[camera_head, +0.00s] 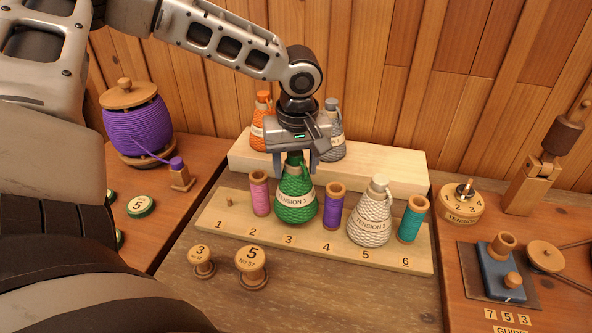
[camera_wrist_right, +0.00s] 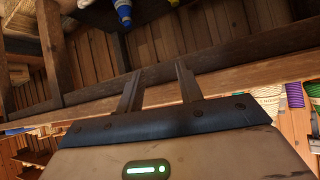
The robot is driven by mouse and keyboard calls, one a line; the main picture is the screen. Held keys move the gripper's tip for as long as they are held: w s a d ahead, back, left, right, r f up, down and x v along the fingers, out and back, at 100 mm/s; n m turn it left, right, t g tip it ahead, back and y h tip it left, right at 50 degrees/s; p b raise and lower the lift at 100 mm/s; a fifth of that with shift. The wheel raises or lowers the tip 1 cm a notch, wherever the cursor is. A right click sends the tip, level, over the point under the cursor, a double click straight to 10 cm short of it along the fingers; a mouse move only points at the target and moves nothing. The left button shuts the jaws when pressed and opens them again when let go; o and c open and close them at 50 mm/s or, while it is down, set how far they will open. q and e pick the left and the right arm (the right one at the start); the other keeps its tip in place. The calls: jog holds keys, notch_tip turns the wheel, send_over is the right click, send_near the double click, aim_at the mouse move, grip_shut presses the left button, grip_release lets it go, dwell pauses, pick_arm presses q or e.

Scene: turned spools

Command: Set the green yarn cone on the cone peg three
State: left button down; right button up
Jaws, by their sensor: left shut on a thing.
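The green yarn cone (camera_head: 295,197) stands upright at place 3 of the pale numbered peg board (camera_head: 262,228), its label reading "TENSION 1". My left gripper (camera_head: 294,165) comes down from above and is shut on the cone's narrow top. Peg three is hidden by the cone, and I cannot tell whether the cone rests fully on the board. A pink spool (camera_head: 260,195) is close on its left and a purple spool (camera_head: 333,206) close on its right. My right gripper (camera_wrist_right: 158,85) shows only in the right wrist view, its fingers apart with nothing between them.
Place 1 has a bare short peg (camera_head: 228,201). A white cone (camera_head: 370,215) stands at 5 and a teal spool (camera_head: 412,219) at 6. Orange (camera_head: 259,125) and grey (camera_head: 333,137) cones stand on the raised shelf behind. Wooden knobs (camera_head: 252,264) stand in front.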

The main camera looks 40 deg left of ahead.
jog(key=shift+w, duration=0.1)
pick_arm(q)
jog(key=shift+w+f+b, duration=0.1)
jog(key=shift+f+b, duration=0.6)
jog(key=shift+f, duration=0.2)
pick_arm(e)
jog(key=shift+a+f, duration=0.2)
jog(key=shift+f, duration=0.1)
pick_arm(q)
jog(key=shift+d, duration=0.1)
jog(key=shift+f+b, duration=0.55)
jog(key=shift+b, duration=0.05)
pick_arm(e)
jog(key=shift+w+f, duration=0.1)
jog(key=shift+f, duration=0.4)
pick_arm(q)
jog(key=c, duration=0.9)
grip_release()
